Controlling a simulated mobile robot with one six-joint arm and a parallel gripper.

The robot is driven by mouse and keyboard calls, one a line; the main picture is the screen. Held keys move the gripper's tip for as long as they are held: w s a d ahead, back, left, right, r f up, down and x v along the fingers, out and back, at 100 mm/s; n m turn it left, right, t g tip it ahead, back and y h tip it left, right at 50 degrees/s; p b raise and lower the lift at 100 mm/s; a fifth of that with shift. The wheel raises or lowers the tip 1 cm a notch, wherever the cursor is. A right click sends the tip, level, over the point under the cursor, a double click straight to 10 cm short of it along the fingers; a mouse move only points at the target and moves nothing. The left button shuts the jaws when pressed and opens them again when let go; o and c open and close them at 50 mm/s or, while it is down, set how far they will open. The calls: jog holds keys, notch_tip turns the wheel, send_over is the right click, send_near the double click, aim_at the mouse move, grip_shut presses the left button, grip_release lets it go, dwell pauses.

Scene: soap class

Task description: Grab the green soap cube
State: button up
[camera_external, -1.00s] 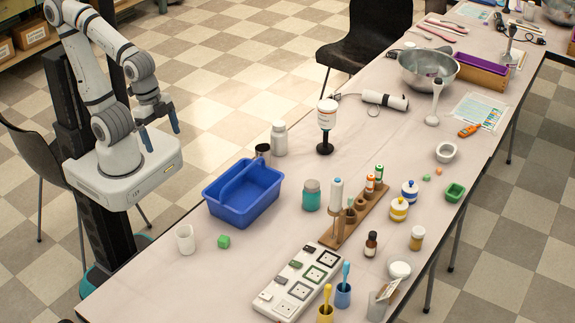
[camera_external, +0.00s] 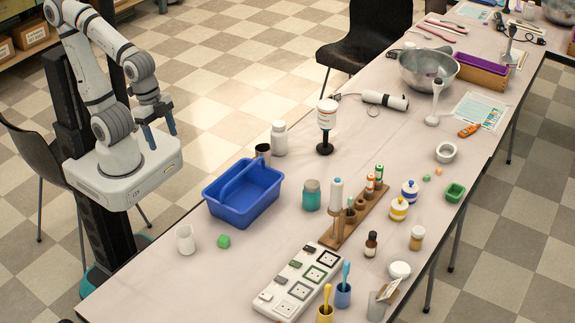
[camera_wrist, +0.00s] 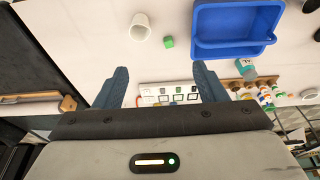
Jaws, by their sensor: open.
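My gripper (camera_external: 160,137) is open and empty. It hangs off the table's left side, above my base, well away from the cube. In the wrist view my gripper (camera_wrist: 160,80) shows two separate blue-grey fingers with nothing between them but the distant table.
The white cup (camera_external: 186,240) stands just left of the cube. The blue divided tray (camera_external: 244,194) is behind and right of it. Bare table (camera_external: 160,285) lies in front of the cube.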

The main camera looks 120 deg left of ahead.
jog(key=shift+c, duration=1.1)
jog(key=n+g+b, duration=0.2)
jog(key=g+b, duration=0.1)
jog(key=b, duration=0.6)
send_over(223, 239)
jog(key=f, duration=2.3)
jog(key=shift+w+a+f, duration=0.15)
jog(key=shift+w+f, duration=0.05)
jog(key=shift+w, duration=0.1)
jog(key=shift+w+f+n, duration=0.1)
jog(key=shift+f+n, duration=0.2)
jog(key=shift+f, duration=0.4)
jog(key=f, duration=0.6)
jog(key=shift+s+f, duration=0.4)
jog(key=shift+c, duration=0.3)
jog(key=c, duration=1)
